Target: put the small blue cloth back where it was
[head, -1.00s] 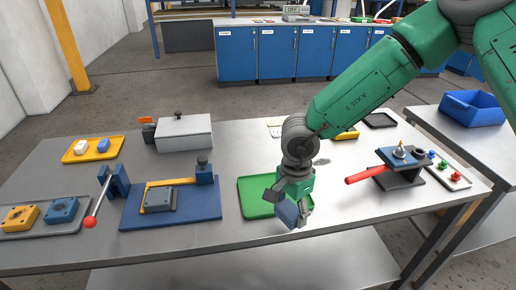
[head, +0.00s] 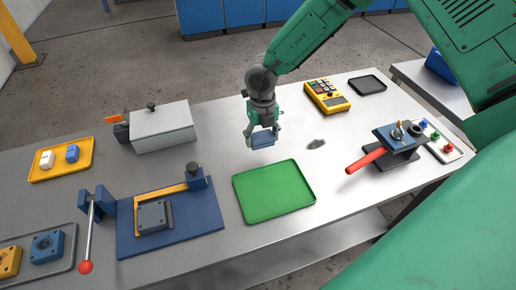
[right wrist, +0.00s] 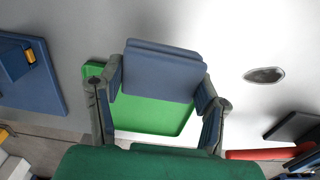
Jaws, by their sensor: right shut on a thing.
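The small blue cloth (head: 263,139) is a folded, flat blue pad held in my right gripper (head: 263,130). In the right wrist view the cloth (right wrist: 160,72) sits between the two fingers, with its layered edge showing. In the head view it appears just beyond the back edge of the green tray (head: 274,191); whether it touches the table is hard to tell. The green tray is empty and also shows behind the cloth in the right wrist view (right wrist: 150,116). My left gripper is not in view.
A dark smudge (head: 316,143) marks the table right of the gripper. A grey box (head: 161,127) and a blue clamp fixture (head: 170,218) are on the left.

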